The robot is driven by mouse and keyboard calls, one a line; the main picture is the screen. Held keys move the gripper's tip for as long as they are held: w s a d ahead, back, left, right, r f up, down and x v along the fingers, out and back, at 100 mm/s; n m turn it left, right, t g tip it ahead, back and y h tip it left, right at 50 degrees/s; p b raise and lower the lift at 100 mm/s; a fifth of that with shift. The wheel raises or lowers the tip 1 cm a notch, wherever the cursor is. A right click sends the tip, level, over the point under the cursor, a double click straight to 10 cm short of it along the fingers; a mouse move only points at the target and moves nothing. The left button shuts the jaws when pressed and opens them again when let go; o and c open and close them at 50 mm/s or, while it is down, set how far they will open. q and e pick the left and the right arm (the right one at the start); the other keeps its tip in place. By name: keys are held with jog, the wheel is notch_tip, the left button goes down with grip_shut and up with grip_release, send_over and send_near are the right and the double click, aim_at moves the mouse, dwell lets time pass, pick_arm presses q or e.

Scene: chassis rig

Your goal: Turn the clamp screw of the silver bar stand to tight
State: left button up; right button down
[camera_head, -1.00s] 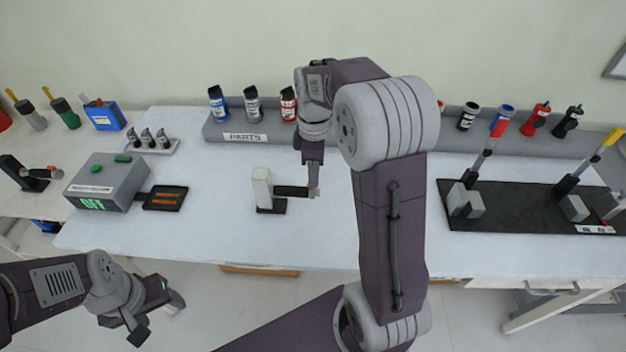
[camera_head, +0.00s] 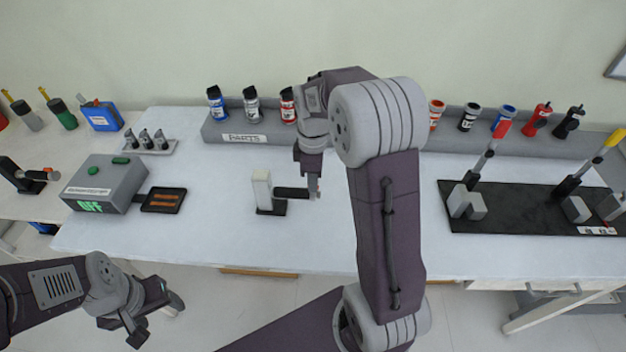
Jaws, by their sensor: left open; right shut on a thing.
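A stand with a silver-white upright block (camera_head: 262,188) on a dark base is in the middle of the white table. A short black bar (camera_head: 290,192) points right from it, with an orange-red clamp screw (camera_head: 318,188) at its end. My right gripper (camera_head: 314,189) comes down from above and is shut on this screw, hiding most of it. I cannot tell how tight the screw is. My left gripper (camera_head: 155,320) is open and empty, low at the left, in front of the table and away from the stand.
A grey box (camera_head: 108,182) reading OFF and a black tray (camera_head: 163,200) stand left of the stand. A second, black stand (camera_head: 20,175) is at the far left. A PARTS rack (camera_head: 225,133) with bottles lies behind. A black clamp board (camera_head: 500,215) is at the right.

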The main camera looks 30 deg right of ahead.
jog(key=shift+w, duration=0.1)
jog(key=shift+r+m+p, duration=0.1)
jog(key=shift+m+p, duration=0.5)
jog(key=shift+m, duration=0.3)
dwell(1.0)
jog(key=c, duration=1.5)
grip_release()
notch_tip(320, 180, up, 9)
jog(key=shift+f+p, duration=0.1)
jog(key=shift+p, duration=0.3)
